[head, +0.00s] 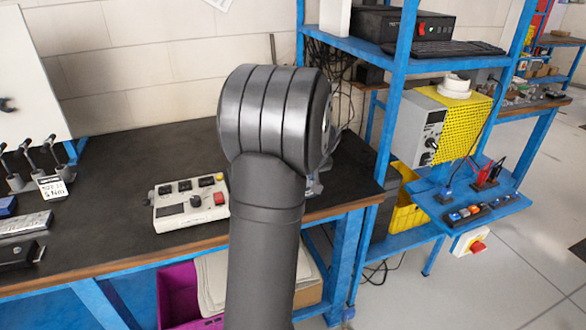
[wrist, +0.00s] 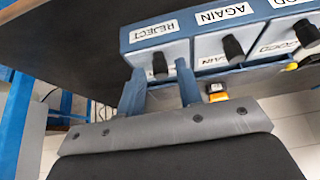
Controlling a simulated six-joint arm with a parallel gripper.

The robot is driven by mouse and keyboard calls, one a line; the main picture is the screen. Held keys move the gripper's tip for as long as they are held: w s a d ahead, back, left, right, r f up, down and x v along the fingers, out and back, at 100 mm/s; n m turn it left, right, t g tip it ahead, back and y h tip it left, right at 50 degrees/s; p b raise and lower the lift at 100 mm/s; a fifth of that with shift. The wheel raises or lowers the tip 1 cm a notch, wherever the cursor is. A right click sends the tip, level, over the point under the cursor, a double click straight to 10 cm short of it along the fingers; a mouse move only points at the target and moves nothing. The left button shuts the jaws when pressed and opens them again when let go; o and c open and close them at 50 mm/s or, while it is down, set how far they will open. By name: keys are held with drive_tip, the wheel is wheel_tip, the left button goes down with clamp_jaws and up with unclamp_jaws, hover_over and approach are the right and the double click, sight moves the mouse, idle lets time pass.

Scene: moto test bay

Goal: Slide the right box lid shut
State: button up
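In the wrist view, a row of blue-grey boxes with white labels runs along the top. The right box (wrist: 282,28) is labelled GOOD and is cut off by the picture edge; a black knob (wrist: 306,33) sticks out at its front. How far its lid is open I cannot tell. The middle box (wrist: 205,24) reads AGAIN and the left box (wrist: 131,41) reads REJECT, each with a black knob. My gripper (wrist: 160,76) has its two fingers apart, in front of the REJECT knob, with nothing seen held. In the head view my arm hides the gripper; no labelled boxes show.
In the head view, a dark bench (head: 110,160) carries a control box (head: 188,203) with a red button left of my arm. A blue shelf frame (head: 398,90) stands close on the right. An orange-topped part (wrist: 217,90) lies below the boxes in the wrist view.

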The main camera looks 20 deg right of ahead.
wheel_tip(320, 180, up, 7)
idle(0.6)
drive_tip(key=shift+f, duration=0.1)
wheel_tip(320, 180, down, 6)
drive_tip(key=shift+f, duration=0.25)
drive_tip(key=shift+w+f, duration=0.15)
drive_tip(key=shift+f, duration=0.2)
drive_tip(key=shift+w+r, duration=0.1)
drive_tip(key=shift+w, duration=0.55)
